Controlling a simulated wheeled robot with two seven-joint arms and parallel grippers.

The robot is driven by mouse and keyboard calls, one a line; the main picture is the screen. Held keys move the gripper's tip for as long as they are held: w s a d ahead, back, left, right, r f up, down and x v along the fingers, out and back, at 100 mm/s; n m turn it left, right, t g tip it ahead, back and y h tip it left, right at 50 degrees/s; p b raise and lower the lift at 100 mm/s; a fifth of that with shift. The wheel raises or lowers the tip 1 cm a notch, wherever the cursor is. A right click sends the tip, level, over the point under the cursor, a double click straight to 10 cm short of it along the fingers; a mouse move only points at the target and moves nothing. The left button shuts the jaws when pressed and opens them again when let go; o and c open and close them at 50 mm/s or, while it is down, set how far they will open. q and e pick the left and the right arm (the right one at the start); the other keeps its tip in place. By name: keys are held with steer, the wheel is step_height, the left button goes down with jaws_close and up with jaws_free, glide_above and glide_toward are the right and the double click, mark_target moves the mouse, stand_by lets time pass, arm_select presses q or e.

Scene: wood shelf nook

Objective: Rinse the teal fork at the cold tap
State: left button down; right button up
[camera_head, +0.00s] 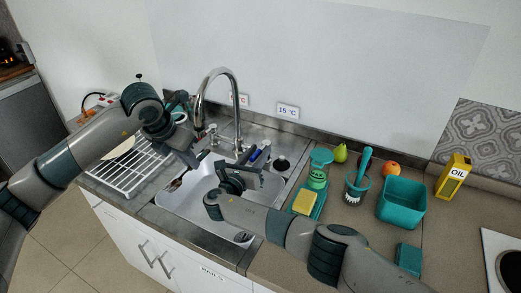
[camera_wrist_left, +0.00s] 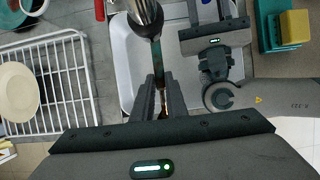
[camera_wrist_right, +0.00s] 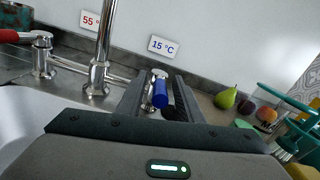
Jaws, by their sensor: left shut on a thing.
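In the head view the left gripper (camera_head: 192,160) hangs over the left part of the sink (camera_head: 170,200); the fork is hard to make out there. The cold tap's blue handle (camera_wrist_right: 160,92) shows between the fingers of my right gripper (camera_wrist_right: 158,88), under the 15 °C sign (camera_wrist_right: 163,47). Those fingers are apart; I cannot tell if they touch the handle. The tall chrome faucet (camera_head: 235,100) stands behind the sink.
A red tap handle (camera_wrist_right: 22,36) is left of the faucet. A white dish rack (camera_head: 125,180) stands left of the sink. Right of it are a yellow sponge (camera_head: 304,203), a brush in a cup (camera_head: 358,183), a teal tub (camera_head: 402,205) and an oil carton (camera_head: 455,175).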

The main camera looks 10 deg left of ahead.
steer(key=shift+x, duration=1)
